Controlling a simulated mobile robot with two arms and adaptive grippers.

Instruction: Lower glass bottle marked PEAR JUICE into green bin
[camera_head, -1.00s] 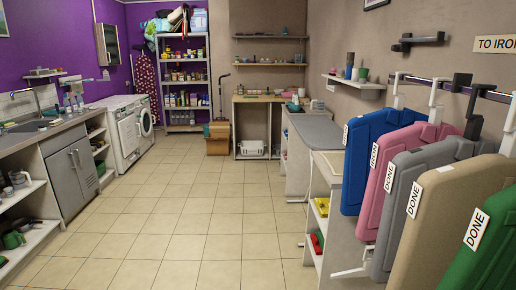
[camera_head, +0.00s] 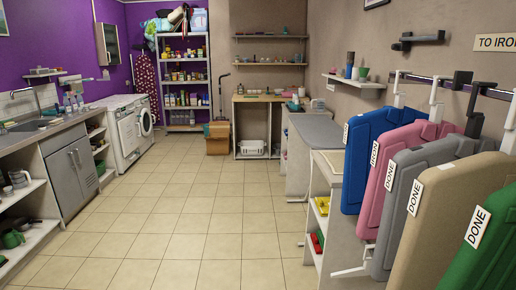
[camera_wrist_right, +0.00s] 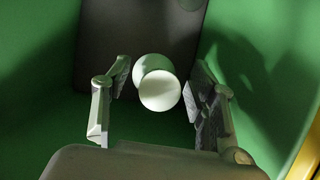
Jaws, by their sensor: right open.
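My right gripper (camera_wrist_right: 160,92) is open in the right wrist view, with one finger on each side of a pale, round-topped object (camera_wrist_right: 160,93). A gap shows between the object and each finger. It may be the glass bottle seen end-on, but no PEAR JUICE marking can be read. Green surfaces (camera_wrist_right: 40,60) surround the gripper and look like the inside of the green bin. I cannot tell what the object rests on. Neither gripper is in the head view, and no bottle can be picked out there as the marked one.
A dark grey panel (camera_wrist_right: 135,35) stands behind the pale object, and a yellow edge (camera_wrist_right: 305,155) shows at lower right. The head view has clear tiled floor (camera_head: 190,215), a grey cabinet (camera_head: 72,178) at left and hanging coloured boards (camera_head: 440,215) marked DONE at right.

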